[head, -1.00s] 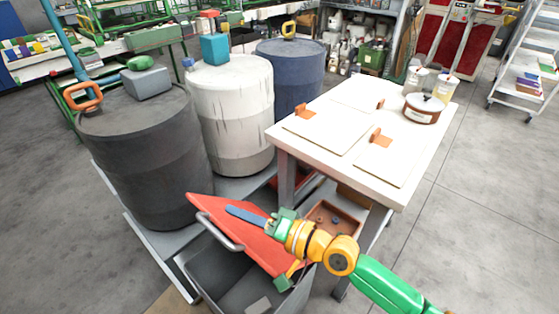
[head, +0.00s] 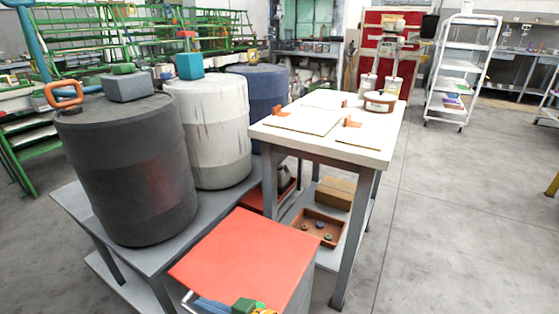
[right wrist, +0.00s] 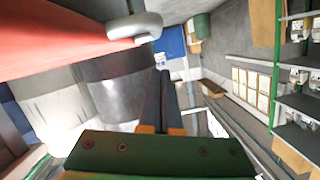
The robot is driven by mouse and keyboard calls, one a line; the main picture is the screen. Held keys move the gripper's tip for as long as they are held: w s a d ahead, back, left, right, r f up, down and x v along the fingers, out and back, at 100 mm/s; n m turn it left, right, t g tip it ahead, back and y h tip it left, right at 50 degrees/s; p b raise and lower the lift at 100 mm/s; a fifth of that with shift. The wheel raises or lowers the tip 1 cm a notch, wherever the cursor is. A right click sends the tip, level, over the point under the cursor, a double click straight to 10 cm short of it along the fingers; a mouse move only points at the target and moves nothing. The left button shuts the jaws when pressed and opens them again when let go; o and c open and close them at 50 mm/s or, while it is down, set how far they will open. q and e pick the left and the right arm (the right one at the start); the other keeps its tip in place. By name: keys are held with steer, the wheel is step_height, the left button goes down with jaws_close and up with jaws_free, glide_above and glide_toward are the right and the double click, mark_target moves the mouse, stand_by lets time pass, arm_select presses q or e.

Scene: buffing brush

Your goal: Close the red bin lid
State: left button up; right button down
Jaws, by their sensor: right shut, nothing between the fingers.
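The red bin lid (head: 245,250) lies flat, or nearly so, over the top of the grey bin (head: 301,292) at the lower middle of the head view. Its grey handle (head: 187,301) is at the front left edge. In the right wrist view the lid (right wrist: 60,38) and handle (right wrist: 135,27) are at the upper left. My right gripper (head: 205,303) is at the bottom of the head view, by the lid's front edge near the handle. Its fingers (right wrist: 166,95) are shut together and empty. Most of the bin is hidden or cut off. My left gripper is out of view.
A dark drum (head: 128,175) and a white drum (head: 210,130) stand on a grey platform (head: 203,215) left of the bin. A white-topped table (head: 375,153) stands behind and right of it. Open floor (head: 450,230) lies to the right.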

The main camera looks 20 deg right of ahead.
mark_target(196, 312)
step_height(196, 312, down, 3)
steer(key=shift+b, duration=0.65)
steer(key=shift+s+a+f, duration=0.1)
steer(key=shift+f, duration=0.2)
steer(key=shift+f+b, duration=0.25)
steer(key=shift+b, duration=0.2)
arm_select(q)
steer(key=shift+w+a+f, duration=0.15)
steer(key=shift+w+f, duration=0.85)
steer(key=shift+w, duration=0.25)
arm_select(e)
steer(key=shift+s+f, duration=0.15)
steer(key=shift+f, duration=0.05)
